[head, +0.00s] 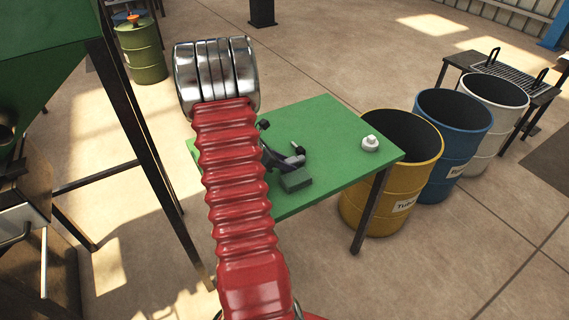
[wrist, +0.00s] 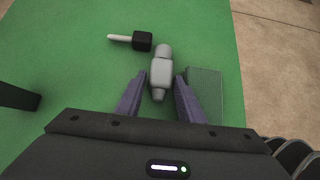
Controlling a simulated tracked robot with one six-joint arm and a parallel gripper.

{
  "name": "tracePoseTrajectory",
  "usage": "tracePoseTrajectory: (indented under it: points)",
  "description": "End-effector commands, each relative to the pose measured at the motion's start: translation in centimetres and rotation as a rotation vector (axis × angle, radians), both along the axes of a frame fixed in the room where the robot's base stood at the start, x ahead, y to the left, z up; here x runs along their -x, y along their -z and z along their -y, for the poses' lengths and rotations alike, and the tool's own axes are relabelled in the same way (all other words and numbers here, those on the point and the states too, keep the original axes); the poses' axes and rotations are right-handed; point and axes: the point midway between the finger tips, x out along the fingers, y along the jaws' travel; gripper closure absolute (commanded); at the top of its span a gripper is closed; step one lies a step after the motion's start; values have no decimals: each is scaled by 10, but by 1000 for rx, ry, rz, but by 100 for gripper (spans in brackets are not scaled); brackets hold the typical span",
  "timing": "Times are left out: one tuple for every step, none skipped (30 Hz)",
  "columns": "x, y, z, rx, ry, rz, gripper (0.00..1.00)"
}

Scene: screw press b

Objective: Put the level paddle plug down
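A grey plug-shaped piece (wrist: 161,73), which I take to be the level paddle plug, lies between my fingertips in the wrist view. It has a wide middle and narrower ends. My gripper (wrist: 160,77) has a finger on each side of it, with a thin strip of green showing at the left finger. The fingers look open around it. It appears to lie on the green table (head: 324,120), though its contact is hard to tell. In the head view my gripper (head: 284,158) is low over the table, and the piece cannot be made out clearly.
A black block with a pale stick (wrist: 141,41) lies beyond the fingers. A grey-green box (wrist: 205,90) is close to the right finger. A dark piece (wrist: 18,97) is at left. A white knob (head: 370,144) stands near the table's right corner. Drums (head: 390,180) stand beside the table.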

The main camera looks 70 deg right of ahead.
Motion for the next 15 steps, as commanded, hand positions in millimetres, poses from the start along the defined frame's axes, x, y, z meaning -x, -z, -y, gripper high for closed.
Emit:
tracePoseTrajectory:
  points:
    - [0, 0, 0, 0, 0, 0, 65]
    - [0, 0, 0, 0, 0, 0, 65]
    - [0, 0, 0, 0, 0, 0, 65]
    - [0, 0, 0, 0, 0, 0, 65]
    - [0, 0, 0, 0, 1, 1, 65]
    - [0, -1, 0, 0, 1, 1, 65]
    - [0, -2, 0, 0, 1, 1, 65]
    - [0, -3, 0, 0, 1, 1, 65]
    - [-1, -4, -1, 1, 0, 1, 65]
    - [-3, -6, -2, 1, 1, 2, 65]
    - [-4, -8, -3, 2, 0, 2, 65]
    - [-6, -11, -5, 2, -1, 3, 65]
    - [-8, -13, -7, 3, -1, 1, 65]
    - [-10, -16, -9, 3, -1, 1, 65]
    - [-12, -20, -12, 3, -1, 2, 65]
